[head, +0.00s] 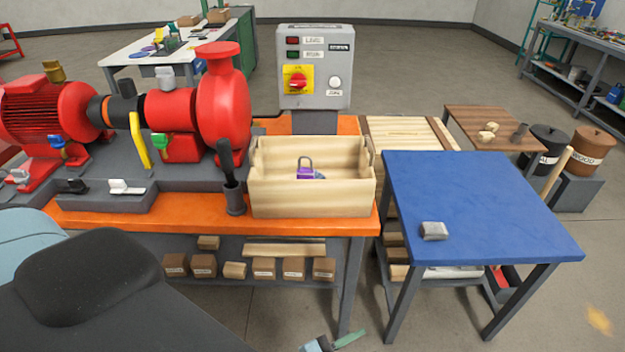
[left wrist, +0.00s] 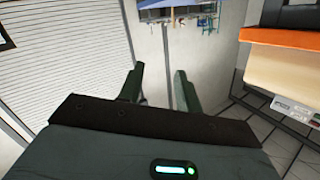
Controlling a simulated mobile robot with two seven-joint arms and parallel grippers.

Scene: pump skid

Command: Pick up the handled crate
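The handled crate (head: 311,198) is a pale wooden box with raised ends. It sits upright on the orange workbench (head: 130,211) in the head view, below a grey control box. A purple padlock (head: 306,172) shows inside it; the rest of its floor is hidden by the front wall. My left gripper (left wrist: 158,88) is open in the left wrist view, with nothing between its two dark fingers. It faces a pale wall, and the crate is not recognisable there. My right gripper is not in view.
A red pump and motor (head: 170,110) fill the bench left of the crate. A dark holder (head: 235,199) with a tool stands close by its left side. The grey control box (head: 314,68) rises behind. A blue table (head: 475,195) with a small grey block (head: 434,231) stands right.

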